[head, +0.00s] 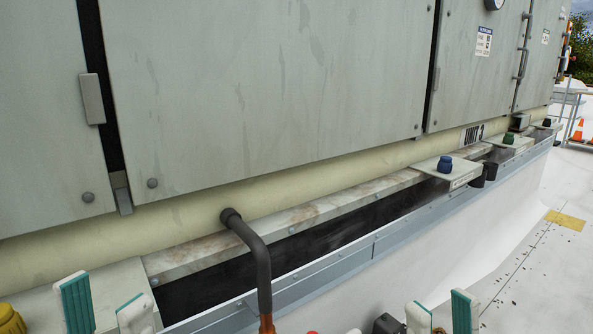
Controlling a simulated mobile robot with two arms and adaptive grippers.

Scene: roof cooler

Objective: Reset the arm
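My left gripper (106,308) is at the bottom left of the head view. Its two white and teal fingertips stand apart with nothing seen between them. My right gripper (441,316) is at the bottom, right of centre. Its two white and teal fingertips are also apart, and I see no object between them. Only the fingertips show clearly; the rest of both grippers and most of both arms are below the picture's edge.
A large grey cabinet unit (270,80) fills the back. A dark bent pipe (258,255) rises between my grippers. A yellow knob (10,318) is at far left. Blue (445,164) and green (508,138) caps sit on ledges. The white roof at right is open.

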